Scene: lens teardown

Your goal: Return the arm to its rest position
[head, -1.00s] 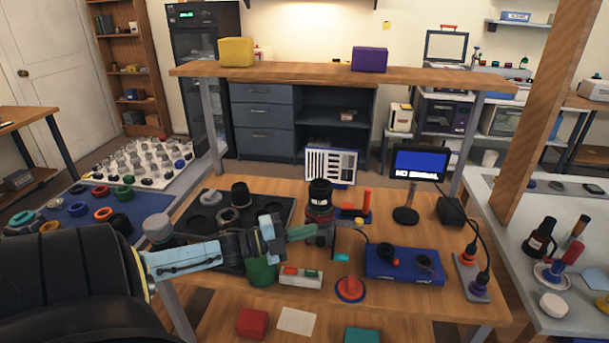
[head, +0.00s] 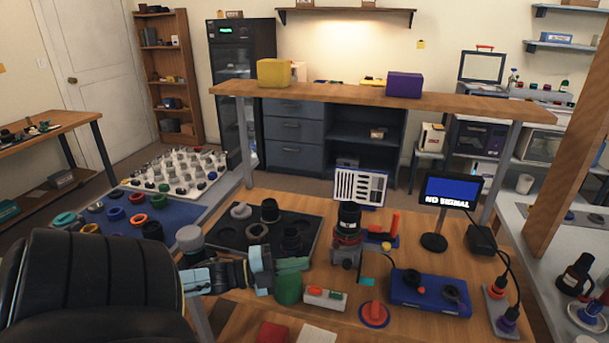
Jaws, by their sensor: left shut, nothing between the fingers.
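My left gripper (head: 295,264) comes in from the left over the wooden workbench (head: 235,303). It is shut and empty, and its fingers point right, just above or in front of a green cylinder (head: 288,288). A black lens with a red ring (head: 348,222) stands upright on a grey holder to the right of my fingertips, with a gap between them. My right gripper is not in view.
A dark tray (head: 222,233) with lens parts lies behind my left gripper. A white block (head: 325,299), a red disc (head: 374,315) and a blue box (head: 430,294) stand on the bench.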

